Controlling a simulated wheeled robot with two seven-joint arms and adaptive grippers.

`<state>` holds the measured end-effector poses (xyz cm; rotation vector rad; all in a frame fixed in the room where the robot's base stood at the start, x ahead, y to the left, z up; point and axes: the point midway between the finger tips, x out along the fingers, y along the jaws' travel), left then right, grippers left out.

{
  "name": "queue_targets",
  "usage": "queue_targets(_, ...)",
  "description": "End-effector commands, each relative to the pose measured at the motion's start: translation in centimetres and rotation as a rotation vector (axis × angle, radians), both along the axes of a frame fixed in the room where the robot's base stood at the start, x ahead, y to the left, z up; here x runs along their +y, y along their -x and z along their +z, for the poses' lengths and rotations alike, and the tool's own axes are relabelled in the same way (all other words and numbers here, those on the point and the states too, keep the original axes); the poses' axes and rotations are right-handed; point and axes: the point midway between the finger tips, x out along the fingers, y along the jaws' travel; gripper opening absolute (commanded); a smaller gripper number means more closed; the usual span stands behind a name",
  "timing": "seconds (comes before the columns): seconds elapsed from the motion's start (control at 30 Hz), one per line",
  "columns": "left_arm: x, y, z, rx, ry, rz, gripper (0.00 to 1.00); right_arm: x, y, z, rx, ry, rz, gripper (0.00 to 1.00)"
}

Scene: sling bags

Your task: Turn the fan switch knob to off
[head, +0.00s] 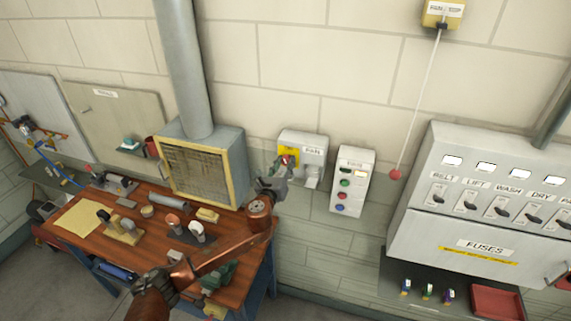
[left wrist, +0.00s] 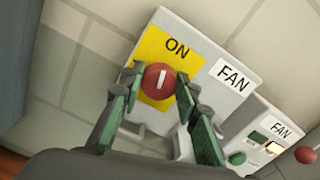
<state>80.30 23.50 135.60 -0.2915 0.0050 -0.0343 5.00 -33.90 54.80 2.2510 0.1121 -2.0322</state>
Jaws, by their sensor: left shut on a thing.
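The fan switch is a grey box (head: 315,142) on the wall, with a yellow plate (left wrist: 150,48) marked ON and a FAN label. Its round red knob (left wrist: 157,84) has a white mark that runs nearly upright in the left wrist view, roughly toward ON. My left gripper (head: 286,163) reaches the switch from the front. In the left wrist view its green-padded fingers (left wrist: 160,80) lie on both sides of the knob and are shut on it. The lower part of the plate is hidden by the knob and fingers. My right gripper is not seen.
A FAN button panel (head: 350,182) with a lit lamp is right of the switch. A red ball on a pull cord (head: 395,174) hangs farther right, before the fuse cabinet (head: 475,245). A vent hood (head: 205,170) and cluttered wooden bench (head: 75,222) are left.

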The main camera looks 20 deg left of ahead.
Motion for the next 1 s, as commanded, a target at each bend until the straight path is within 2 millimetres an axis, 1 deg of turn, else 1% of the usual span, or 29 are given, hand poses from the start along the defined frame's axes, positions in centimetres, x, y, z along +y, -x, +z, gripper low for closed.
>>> queue_targets(0.1,0.0,0.0,-0.1,0.005,0.115,0.0,0.05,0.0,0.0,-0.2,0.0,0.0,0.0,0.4)
queue_targets(1.0,0.3,0.0,-0.4,0.034,0.961,0.001,0.05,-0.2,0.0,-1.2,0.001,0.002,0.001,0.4)
